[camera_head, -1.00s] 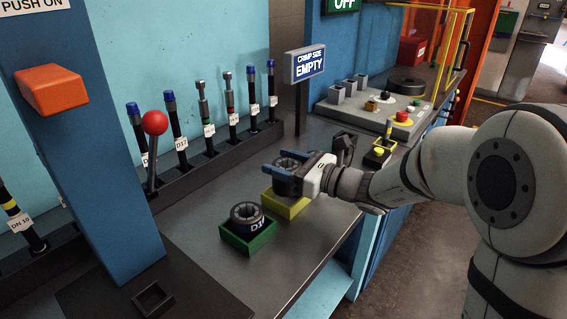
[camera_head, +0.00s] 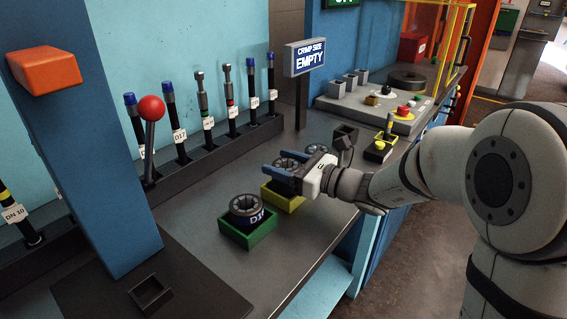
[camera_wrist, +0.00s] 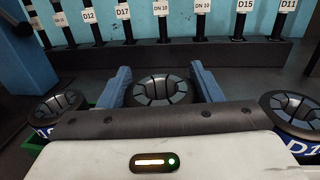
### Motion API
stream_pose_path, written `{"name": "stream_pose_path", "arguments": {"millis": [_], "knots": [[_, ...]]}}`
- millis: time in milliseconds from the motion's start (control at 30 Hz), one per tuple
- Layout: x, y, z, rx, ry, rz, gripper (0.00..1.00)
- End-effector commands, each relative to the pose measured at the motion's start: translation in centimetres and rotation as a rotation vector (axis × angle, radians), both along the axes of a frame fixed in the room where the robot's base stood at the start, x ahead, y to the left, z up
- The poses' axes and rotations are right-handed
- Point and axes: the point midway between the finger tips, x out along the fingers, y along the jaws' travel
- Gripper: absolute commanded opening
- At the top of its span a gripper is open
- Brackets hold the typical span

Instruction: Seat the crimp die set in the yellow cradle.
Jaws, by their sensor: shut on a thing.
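The crimp die set is a dark ring of segments (camera_head: 287,164), and my gripper (camera_head: 280,170) is shut on it between two blue fingers. In the wrist view the die set (camera_wrist: 160,90) shows face up between the fingertips (camera_wrist: 160,84). The yellow cradle (camera_head: 281,200) is directly under it on the bench. The die set is at or just above the cradle. The fingers hide its lower part, so I cannot tell whether it rests on the cradle floor.
A green cradle (camera_head: 262,232) holds another die set (camera_head: 245,206) to the left. A further die set (camera_head: 317,150) stands close behind my gripper. A rack of labelled hoses (camera_head: 175,125) runs along the wall. A sign (camera_head: 305,57) reads "CRIMP SIZE EMPTY".

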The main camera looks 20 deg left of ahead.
Motion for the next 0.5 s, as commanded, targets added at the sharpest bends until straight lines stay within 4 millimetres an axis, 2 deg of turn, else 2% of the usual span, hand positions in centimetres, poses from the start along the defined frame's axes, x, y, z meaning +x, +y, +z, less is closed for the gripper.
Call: {"name": "stream_pose_path", "arguments": {"millis": [500], "knots": [[0.0, 0.0, -1.2, 0.003, -0.002, 0.0, 0.09]]}}
